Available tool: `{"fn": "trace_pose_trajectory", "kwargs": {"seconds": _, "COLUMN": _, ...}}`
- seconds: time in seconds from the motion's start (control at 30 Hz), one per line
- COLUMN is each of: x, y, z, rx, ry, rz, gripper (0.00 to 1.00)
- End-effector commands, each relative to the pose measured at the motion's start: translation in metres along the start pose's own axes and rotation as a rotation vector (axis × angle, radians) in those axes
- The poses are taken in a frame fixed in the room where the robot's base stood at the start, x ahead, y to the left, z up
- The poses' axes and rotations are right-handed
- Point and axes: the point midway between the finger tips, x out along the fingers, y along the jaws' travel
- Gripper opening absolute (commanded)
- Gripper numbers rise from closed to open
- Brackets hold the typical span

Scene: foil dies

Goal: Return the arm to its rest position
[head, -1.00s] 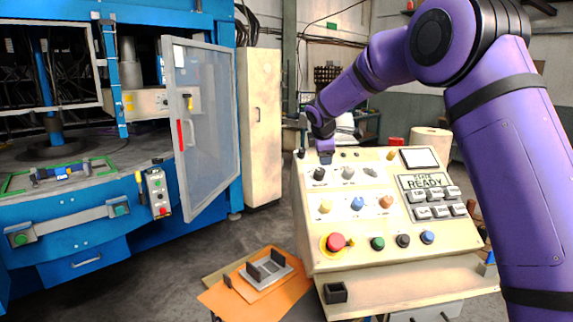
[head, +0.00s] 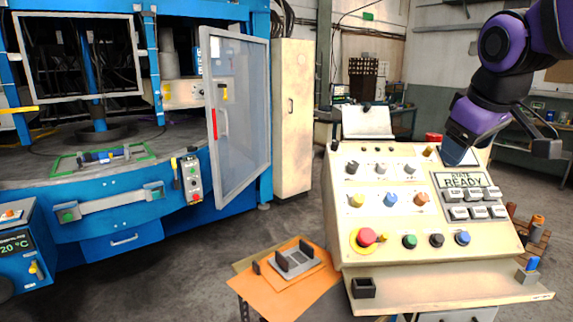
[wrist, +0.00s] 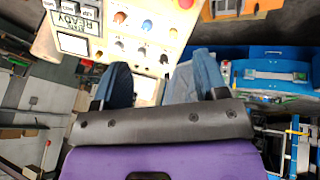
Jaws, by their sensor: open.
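My purple arm (head: 550,35) comes in from the upper right of the head view and bends down at a black joint. My gripper (head: 457,152) hangs above the upper right of the beige control console (head: 345,215), in front of its small screen area. In the wrist view, my gripper (wrist: 163,84) shows two blue fingers standing apart with nothing between them, so it is open and empty. The console's face lies beyond the fingers there. The head view does not show whether the fingers touch the console.
The console has several knobs, a red stop button (head: 366,237) and a READY display (head: 465,180). A blue press (head: 110,225) with an open clear door (head: 240,120) stands left. An orange table (head: 260,290) with a grey die is at front. Floor between press and console is clear.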

Motion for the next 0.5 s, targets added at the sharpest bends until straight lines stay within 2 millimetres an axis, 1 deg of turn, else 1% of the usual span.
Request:
{"fn": "trace_pose_trajectory", "kwargs": {"seconds": 0.03, "x": -0.008, "y": -0.007, "z": 0.019, "rx": 0.047, "ry": 0.003, "rz": -0.007, "gripper": 0.67}}
{"fn": "trace_pose_trajectory", "kwargs": {"seconds": 0.2, "x": -0.023, "y": -0.033, "z": 0.077, "rx": 0.218, "ry": 0.004, "rz": -0.041, "gripper": 0.67}}
{"fn": "trace_pose_trajectory", "kwargs": {"seconds": 0.3, "x": -0.027, "y": -0.049, "z": 0.108, "rx": 0.311, "ry": 0.004, "rz": -0.061, "gripper": 0.67}}
{"fn": "trace_pose_trajectory", "kwargs": {"seconds": 0.4, "x": -0.028, "y": -0.063, "z": 0.132, "rx": 0.385, "ry": 0.001, "rz": -0.078, "gripper": 0.67}}
{"fn": "trace_pose_trajectory", "kwargs": {"seconds": 0.5, "x": -0.027, "y": -0.072, "z": 0.148, "rx": 0.437, "ry": -0.001, "rz": -0.091, "gripper": 0.67}}
